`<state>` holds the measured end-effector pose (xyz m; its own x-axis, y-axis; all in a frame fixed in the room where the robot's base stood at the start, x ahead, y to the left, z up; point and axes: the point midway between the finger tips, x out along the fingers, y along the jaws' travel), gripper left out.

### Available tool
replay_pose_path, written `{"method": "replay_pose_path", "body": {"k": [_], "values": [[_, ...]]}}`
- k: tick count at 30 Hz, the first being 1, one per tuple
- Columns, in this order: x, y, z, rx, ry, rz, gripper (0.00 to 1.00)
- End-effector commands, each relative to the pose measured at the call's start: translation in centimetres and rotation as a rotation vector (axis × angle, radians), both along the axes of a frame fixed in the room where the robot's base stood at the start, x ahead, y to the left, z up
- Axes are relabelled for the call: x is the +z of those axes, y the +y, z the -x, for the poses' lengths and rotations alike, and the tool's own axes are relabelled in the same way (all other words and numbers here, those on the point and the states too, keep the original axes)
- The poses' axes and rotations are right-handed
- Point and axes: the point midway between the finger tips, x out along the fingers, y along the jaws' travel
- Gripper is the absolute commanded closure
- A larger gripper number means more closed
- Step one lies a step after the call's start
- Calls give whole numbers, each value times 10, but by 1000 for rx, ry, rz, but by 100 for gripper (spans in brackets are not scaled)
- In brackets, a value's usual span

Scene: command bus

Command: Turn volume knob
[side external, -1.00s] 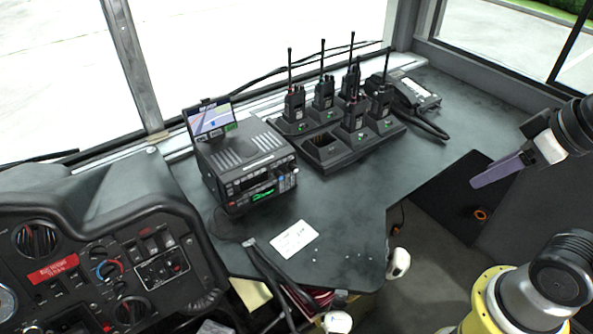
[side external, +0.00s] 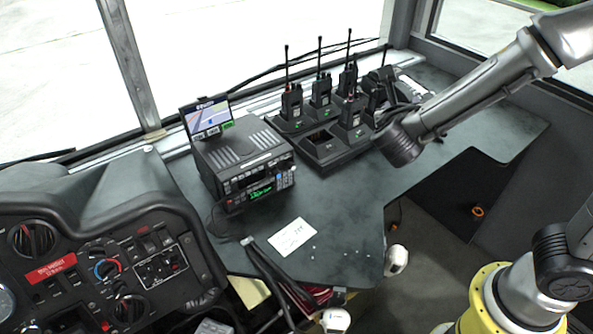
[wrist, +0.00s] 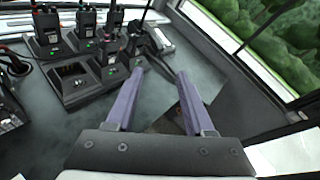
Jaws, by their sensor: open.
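A black radio unit (side external: 238,158) with a green lit display (side external: 262,190) sits on the grey desk; its front carries small buttons and controls. They are too small to tell which is the volume knob. Several handheld radios (side external: 320,92) stand upright in a black charger (side external: 325,150), with small knobs on top; one charger slot is empty. In the wrist view my gripper (wrist: 160,73) is open and empty, its two purple fingers apart over the desk to the right of the charger (wrist: 75,82). In the side view the fingers do not show clearly.
A small map screen (side external: 208,116) stands on the radio unit. A desk phone (wrist: 158,38) lies beyond the charger. A white card (side external: 293,235) lies near the desk's front edge. The dashboard (side external: 90,260) is at left. Windows border the desk behind and at right.

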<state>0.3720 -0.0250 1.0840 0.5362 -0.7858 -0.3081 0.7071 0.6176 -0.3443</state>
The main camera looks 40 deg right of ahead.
Motion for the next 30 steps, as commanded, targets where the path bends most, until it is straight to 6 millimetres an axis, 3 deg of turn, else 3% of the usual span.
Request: {"method": "replay_pose_path", "body": {"k": [1, 3, 5, 9, 12, 15, 20, 30], "values": [[-16, 29, -16, 113, 63, 99, 47], [-37, 69, -33, 262, 128, 226, 47], [-59, 104, -41, 383, 175, 322, 47], [-114, 171, -38, 601, 253, 470, 47], [-145, 196, -24, 683, 302, 526, 47], [-161, 210, -13, 730, 328, 560, 47], [-162, 214, -15, 744, 324, 562, 47], [-175, 192, -67, 739, 326, 558, 47]]}}
